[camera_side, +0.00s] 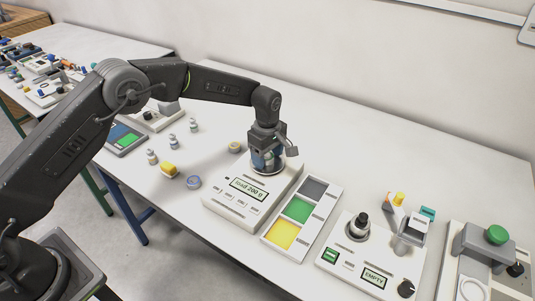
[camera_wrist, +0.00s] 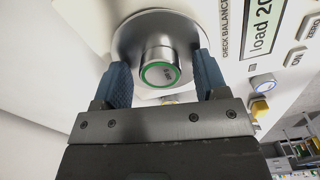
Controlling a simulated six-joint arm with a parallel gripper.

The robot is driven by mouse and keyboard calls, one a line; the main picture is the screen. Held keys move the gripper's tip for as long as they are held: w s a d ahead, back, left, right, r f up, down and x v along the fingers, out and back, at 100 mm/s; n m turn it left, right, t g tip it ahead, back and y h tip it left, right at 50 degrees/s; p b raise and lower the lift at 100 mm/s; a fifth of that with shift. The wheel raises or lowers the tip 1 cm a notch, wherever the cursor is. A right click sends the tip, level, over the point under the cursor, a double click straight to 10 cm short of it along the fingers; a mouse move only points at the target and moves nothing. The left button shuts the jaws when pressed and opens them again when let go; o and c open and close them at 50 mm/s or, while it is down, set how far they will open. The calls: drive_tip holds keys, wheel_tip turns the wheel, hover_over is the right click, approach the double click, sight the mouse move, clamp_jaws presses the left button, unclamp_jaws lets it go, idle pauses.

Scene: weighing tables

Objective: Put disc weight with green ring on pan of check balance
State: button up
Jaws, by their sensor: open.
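The disc weight with green ring (camera_wrist: 160,73) is a silver cylinder and stands on the round pan (camera_wrist: 123,40) of the check balance (camera_side: 228,212). The balance is white, and its display (camera_side: 249,188) reads "load 200 g"; part of that reading also shows in the wrist view. My gripper (camera_side: 267,160) is down at the pan. In the wrist view its blue fingers (camera_wrist: 162,76) are open, one on each side of the weight, with no clear grip on it. In the side view the fingers mostly hide the weight.
A tray with grey, green and yellow fields (camera_side: 298,209) lies right of the balance. Beyond it is a white device reading "EMPTY" (camera_side: 374,277). A blue-ringed disc (camera_side: 193,182), a yellow piece (camera_side: 168,170) and small weights stand to the left. Bare table lies behind the balance.

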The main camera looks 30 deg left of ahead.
sight(267, 156)
drive_tip(key=shift+r, duration=0.15)
wheel_tip(267, 156, up, 12)
idle(0.5)
drive_tip(key=s+a+r+m+t, duration=0.1)
drive_tip(key=s+a+r+m, duration=0.25)
drive_tip(key=s+r, duration=0.35)
drive_tip(key=s+a+r+m+t, duration=0.2)
drive_tip(key=s+a+r+m, duration=0.15)
drive_tip(key=s+r, duration=0.4)
drive_tip(key=s+a+f+m+t, duration=0.1)
drive_tip(key=s+m, duration=0.3)
drive_tip(key=s, duration=0.6)
drive_tip(key=s+a+f+m+t, duration=0.1)
drive_tip(key=s+m, duration=0.3)
drive_tip(key=s, duration=0.7)
drive_tip(key=shift+a+f+m+t, duration=0.3)
drive_tip(key=shift+a+f+m, duration=0.15)
drive_tip(key=shift+a, duration=0.2)
